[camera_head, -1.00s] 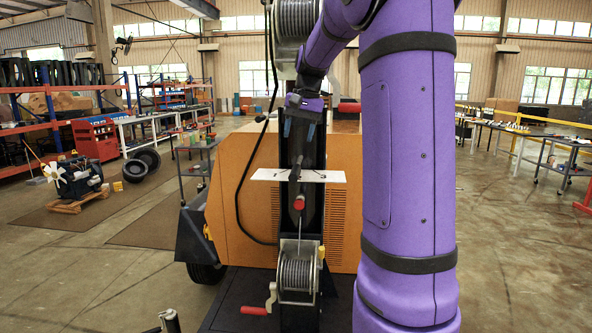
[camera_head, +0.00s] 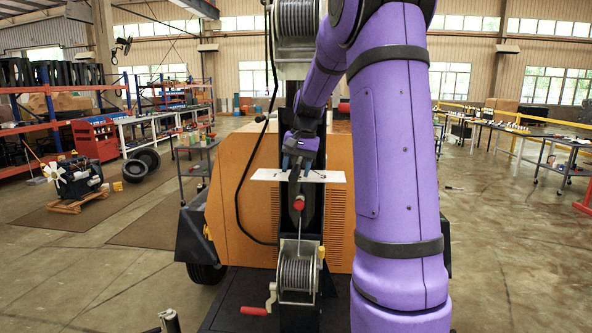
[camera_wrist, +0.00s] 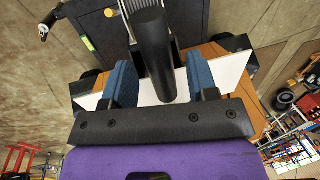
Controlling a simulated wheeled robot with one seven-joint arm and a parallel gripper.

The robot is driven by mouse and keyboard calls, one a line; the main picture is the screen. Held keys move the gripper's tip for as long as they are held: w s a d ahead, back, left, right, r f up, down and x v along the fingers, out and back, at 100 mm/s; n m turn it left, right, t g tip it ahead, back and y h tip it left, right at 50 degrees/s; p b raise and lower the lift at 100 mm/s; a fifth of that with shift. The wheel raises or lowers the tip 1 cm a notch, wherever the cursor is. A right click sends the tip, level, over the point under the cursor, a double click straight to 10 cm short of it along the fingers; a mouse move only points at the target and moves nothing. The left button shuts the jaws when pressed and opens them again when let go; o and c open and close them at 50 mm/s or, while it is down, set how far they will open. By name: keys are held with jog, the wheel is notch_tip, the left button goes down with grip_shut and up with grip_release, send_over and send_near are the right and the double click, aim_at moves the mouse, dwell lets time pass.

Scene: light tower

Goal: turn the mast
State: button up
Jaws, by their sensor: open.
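The black upright mast (camera_head: 293,100) stands in front of the orange generator body in the head view. A white plate (camera_head: 333,177) crosses it at mid height, with a red-ended knob (camera_head: 299,204) just below. My gripper (camera_head: 297,171) is open, pointing down at the plate. In the wrist view, its two blue fingers (camera_wrist: 161,82) stand on either side of a thick black bar (camera_wrist: 150,40), with gaps between bar and fingers. The white plate (camera_wrist: 232,68) lies behind them. Whether the fingertips touch the plate, I cannot tell.
A winch (camera_head: 297,274) with a red-handled crank (camera_head: 254,310) sits low on the mast, another winch (camera_head: 297,18) higher. A black cable (camera_head: 238,190) loops on the left. The orange body (camera_head: 235,190) is close behind. Open floor lies on both sides.

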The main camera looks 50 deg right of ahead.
jog(key=shift+f, duration=0.3)
